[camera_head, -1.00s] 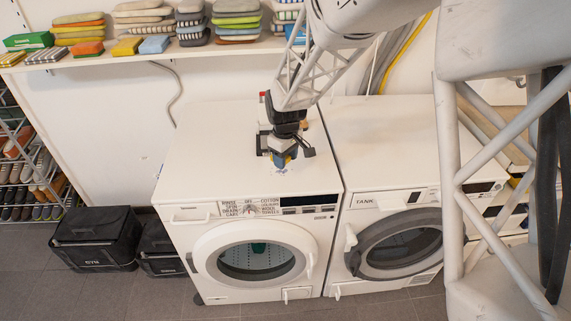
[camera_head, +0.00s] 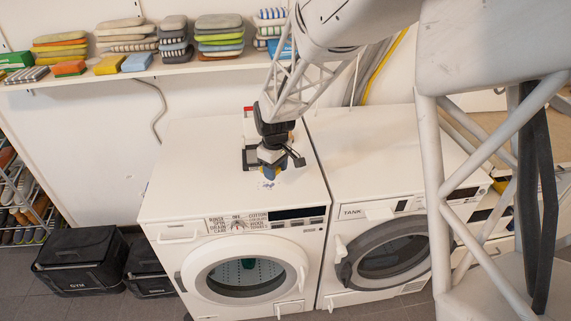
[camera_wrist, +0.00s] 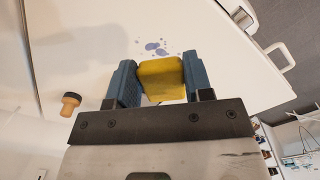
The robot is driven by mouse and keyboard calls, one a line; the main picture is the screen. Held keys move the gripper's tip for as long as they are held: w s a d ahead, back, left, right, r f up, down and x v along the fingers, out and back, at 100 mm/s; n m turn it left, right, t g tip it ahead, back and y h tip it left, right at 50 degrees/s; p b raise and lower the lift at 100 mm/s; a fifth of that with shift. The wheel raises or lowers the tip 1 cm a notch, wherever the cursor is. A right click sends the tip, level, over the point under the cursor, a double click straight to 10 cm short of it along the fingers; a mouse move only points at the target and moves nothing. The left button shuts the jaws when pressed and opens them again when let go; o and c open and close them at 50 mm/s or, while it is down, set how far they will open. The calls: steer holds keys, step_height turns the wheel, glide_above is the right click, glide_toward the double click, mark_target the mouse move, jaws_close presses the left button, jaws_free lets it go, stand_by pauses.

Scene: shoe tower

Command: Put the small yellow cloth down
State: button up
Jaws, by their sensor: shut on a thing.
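My gripper (camera_head: 268,174) is over the top of the left washing machine (camera_head: 185,170). In the wrist view my gripper (camera_wrist: 160,85) has its two blue fingers shut on the small yellow cloth (camera_wrist: 161,76), which looks like a folded block. The white machine top fills much of the background behind it. Blue spots (camera_wrist: 155,48) lie on that top just beyond the cloth; they also show in the head view (camera_head: 267,184). In the head view the cloth is mostly hidden by the fingers. I cannot tell whether it touches the top.
A second machine (camera_head: 385,145) stands to the right. A wall shelf (camera_head: 150,73) behind holds several folded stacks, including another yellow piece (camera_head: 110,65). Black bags (camera_head: 80,262) stand on the floor at left. A black-and-tan knob-like object (camera_wrist: 70,103) shows in the wrist view. The machine top left of my gripper is clear.

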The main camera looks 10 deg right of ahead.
steer(key=d, duration=0.3)
steer(key=w+d+f, duration=0.1)
steer(key=d, duration=0.3)
steer(key=d+f, duration=0.1)
steer(key=d, duration=0.2)
steer(key=shift+w+d+f, duration=0.15)
steer(key=shift+w+f, duration=0.1)
steer(key=w, duration=0.5)
steer(key=w+f, duration=0.1)
steer(key=w, duration=1)
steer(key=shift+f, duration=0.2)
steer(key=shift+f, duration=0.1)
steer(key=shift+f, duration=1.7)
steer(key=shift+f, duration=0.1)
steer(key=o, duration=0.9)
